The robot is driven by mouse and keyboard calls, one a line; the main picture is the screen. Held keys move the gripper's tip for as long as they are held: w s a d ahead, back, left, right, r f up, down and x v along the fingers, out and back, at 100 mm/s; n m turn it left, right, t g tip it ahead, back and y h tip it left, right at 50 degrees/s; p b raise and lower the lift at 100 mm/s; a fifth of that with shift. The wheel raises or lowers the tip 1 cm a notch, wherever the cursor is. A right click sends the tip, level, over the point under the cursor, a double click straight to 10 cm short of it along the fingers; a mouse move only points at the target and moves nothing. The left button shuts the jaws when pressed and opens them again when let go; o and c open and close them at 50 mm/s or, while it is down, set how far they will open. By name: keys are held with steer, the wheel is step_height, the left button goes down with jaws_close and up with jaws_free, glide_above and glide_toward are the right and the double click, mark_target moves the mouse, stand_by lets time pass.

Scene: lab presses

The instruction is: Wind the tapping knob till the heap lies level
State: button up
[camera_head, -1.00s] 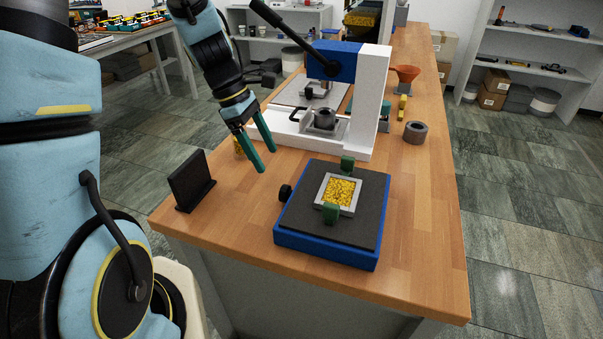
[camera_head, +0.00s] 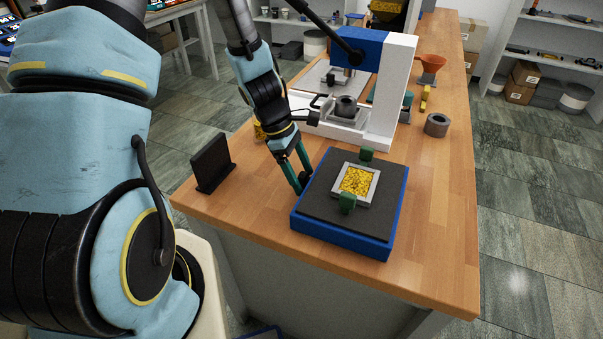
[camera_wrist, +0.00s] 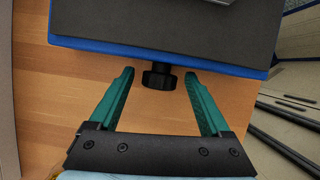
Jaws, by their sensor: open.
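The black tapping knob (camera_wrist: 159,77) sticks out from the side of the blue-edged tapping table (camera_head: 340,240), which has a dark grey top. My gripper (camera_wrist: 160,75) is open, and in the wrist view the knob lies between its two green fingertips with a gap on either side. In the head view my gripper (camera_head: 302,182) points down at the table's left side and partly hides the knob. The yellow granular heap (camera_head: 357,181) fills a square light grey frame (camera_head: 340,197) on the table top, between two green blocks. I cannot tell from here whether its surface is level.
A dark upright plate (camera_head: 212,163) stands on the bench left of my gripper. A white and blue press (camera_head: 392,95) stands behind the tapping table.

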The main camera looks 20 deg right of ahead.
jaws_close()
steer(key=b, duration=0.3)
steer(key=shift+w+f+h, duration=0.1)
steer(key=shift+f+h, duration=0.2)
steer(key=t+b, duration=0.1)
steer(key=b, duration=0.3)
steer(key=shift+h, duration=0.4)
steer(key=b, duration=0.2)
steer(key=shift+r+m+t+b, duration=0.1)
steer(key=shift+m+t+b, duration=0.2)
steer(key=shift+b, duration=0.05)
steer(key=shift+r+t+h+b, duration=0.3)
steer(key=shift+h+b, duration=0.1)
steer(key=shift+b, duration=0.7)
jaws_free()
steer(key=shift+s+a+f, duration=0.1)
steer(key=shift+s, duration=0.15)
